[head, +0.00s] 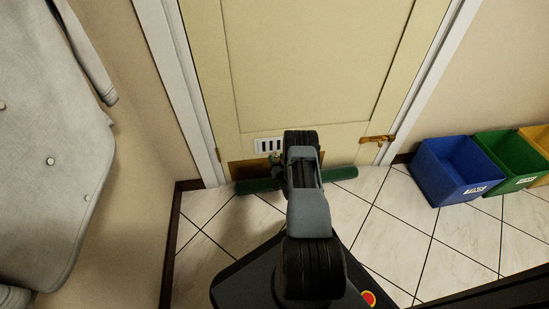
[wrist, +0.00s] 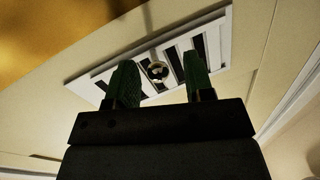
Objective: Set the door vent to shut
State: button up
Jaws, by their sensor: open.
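The door vent (head: 266,146) is a white plate with dark slots, low on the cream door. In the wrist view the vent (wrist: 220,40) lies tilted across the picture, with dark gaps between its white bars. A small round metal knob (wrist: 157,71) stands out from it. My gripper (wrist: 160,62) is open, its two green fingers in front of the vent, one on each side of the knob with space between. I cannot tell whether either finger touches it. In the head view my arm hides the vent's right end and most of the gripper.
A green roll (head: 345,173) lies along the door's foot, below a brown kick plate (head: 240,171). Blue (head: 445,165) and green bins (head: 505,155) stand right. A grey coat (head: 45,150) hangs left.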

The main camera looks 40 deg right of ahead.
jog(key=shift+w+d, duration=0.1)
grip_shut()
dwell(0.5)
